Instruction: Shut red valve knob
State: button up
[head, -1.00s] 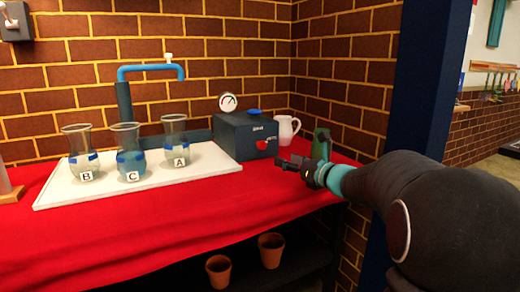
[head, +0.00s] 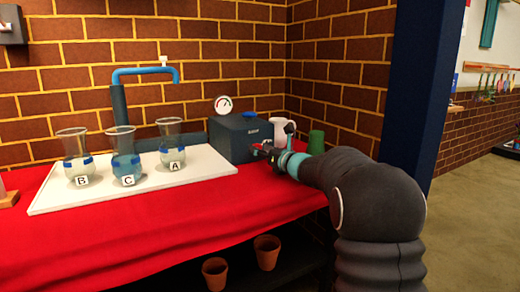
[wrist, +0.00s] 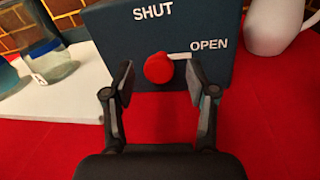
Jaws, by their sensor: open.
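The red valve knob (wrist: 158,68) is on the front of a dark blue-grey box (head: 225,137) in the wrist view. The box is labelled SHUT above the knob and OPEN to its right. A white pointer line (wrist: 180,56) runs from the knob toward OPEN. My gripper (wrist: 158,85) is open, with one finger on each side of the knob, apart from it as far as I can tell. In the head view my gripper (head: 262,152) is at the box front and hides the knob.
A white tray (head: 60,205) holds glass vases B (head: 76,150), C (head: 123,148) and A (head: 171,138) left of the box. A white pitcher (head: 277,131) and a green cup (head: 316,142) stand to the right. A gauge (head: 223,104) and blue tap (head: 145,70) are behind.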

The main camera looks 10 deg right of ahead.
jog(key=shift+w+a, duration=0.25)
jog(key=shift+w, duration=0.2)
grip_shut()
